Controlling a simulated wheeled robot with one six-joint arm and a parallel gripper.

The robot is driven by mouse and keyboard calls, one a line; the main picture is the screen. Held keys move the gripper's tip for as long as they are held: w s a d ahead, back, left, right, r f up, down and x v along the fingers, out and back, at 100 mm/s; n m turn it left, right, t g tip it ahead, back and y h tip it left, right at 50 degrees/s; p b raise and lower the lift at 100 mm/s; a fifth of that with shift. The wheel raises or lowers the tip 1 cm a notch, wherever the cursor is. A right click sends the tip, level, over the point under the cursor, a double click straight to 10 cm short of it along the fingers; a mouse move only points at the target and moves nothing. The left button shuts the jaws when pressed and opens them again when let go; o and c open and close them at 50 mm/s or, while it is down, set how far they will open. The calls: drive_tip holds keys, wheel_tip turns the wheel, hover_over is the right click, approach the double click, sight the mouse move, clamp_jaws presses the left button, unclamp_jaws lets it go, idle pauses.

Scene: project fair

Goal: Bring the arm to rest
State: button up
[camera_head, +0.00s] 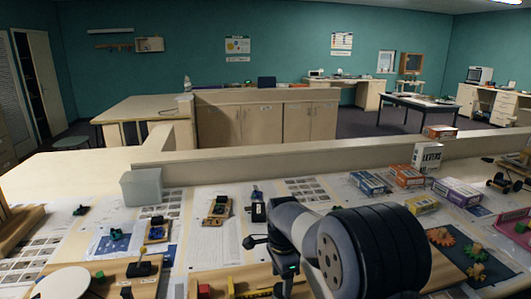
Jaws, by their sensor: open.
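My arm rises from the bottom of the head view, its big dark ribbed joint and grey link standing over the front of the table. My gripper (284,287) hangs below the wrist, pointing down over the near part of the table. It is open, and I see nothing held in it. Its fingertips are small and dark here, so their exact height above the table is hard to tell.
Small kits on wooden bases (217,209) and a grey box (141,187) lie left of my arm. Boxes (408,175) and a dark mat with coloured gears (443,238) lie right. A yellow rule (251,293) is near the gripper. A low ledge (330,151) runs behind.

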wheel_tip(320, 180, down, 3)
drive_tip(key=shift+r, duration=0.1)
drive_tip(key=shift+n, duration=0.3)
